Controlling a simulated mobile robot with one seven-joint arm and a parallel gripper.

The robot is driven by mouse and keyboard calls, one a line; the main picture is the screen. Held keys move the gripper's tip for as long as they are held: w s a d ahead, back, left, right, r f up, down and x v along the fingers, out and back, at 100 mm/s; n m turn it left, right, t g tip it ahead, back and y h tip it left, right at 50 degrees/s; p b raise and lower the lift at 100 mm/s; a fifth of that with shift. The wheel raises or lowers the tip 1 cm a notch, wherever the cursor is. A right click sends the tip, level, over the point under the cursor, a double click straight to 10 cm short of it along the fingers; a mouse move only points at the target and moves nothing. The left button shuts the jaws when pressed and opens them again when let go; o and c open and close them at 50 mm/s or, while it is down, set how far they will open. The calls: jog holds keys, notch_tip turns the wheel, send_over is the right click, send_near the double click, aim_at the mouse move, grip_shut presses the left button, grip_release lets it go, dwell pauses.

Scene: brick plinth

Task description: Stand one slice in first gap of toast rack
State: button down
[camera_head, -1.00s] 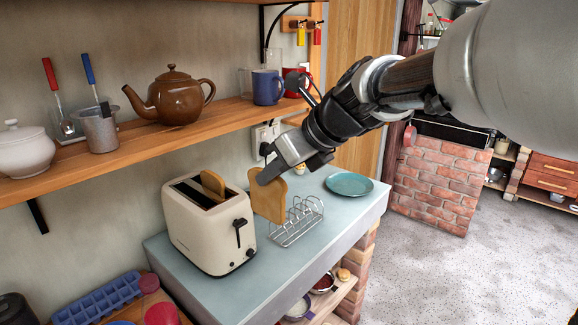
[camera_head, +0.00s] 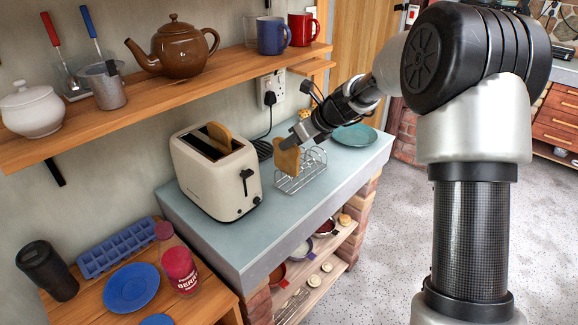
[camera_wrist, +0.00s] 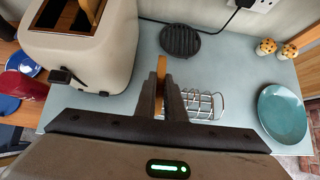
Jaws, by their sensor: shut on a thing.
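My gripper (camera_head: 290,143) is shut on a brown slice of toast (camera_head: 288,162) and holds it upright, edge down. In the wrist view the gripper's fingers (camera_wrist: 163,88) pinch the slice (camera_wrist: 161,67), seen edge-on. The wire toast rack (camera_head: 312,166) stands on the counter; in the wrist view its wires (camera_wrist: 208,102) show right of the fingers. The slice overlaps the rack's left end in the head view; I cannot tell whether its lower edge is between wires. A second slice (camera_head: 219,134) sticks out of the cream toaster (camera_head: 215,180).
The toaster stands close on the left. A teal plate (camera_head: 355,135) lies right of the rack. A dark round trivet (camera_wrist: 180,42) lies behind the gripper. A wooden shelf (camera_head: 160,95) with a teapot and mugs runs above the counter (camera_head: 240,240).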

aim_at(290, 173)
jog(key=shift+f+b, duration=0.55)
jog(key=shift+f, duration=2.25)
jog(key=shift+f, duration=0.2)
jog(key=c, duration=1.8)
grip_release()
jog(key=shift+c, duration=0.2)
jog(key=shift+r, duration=0.1)
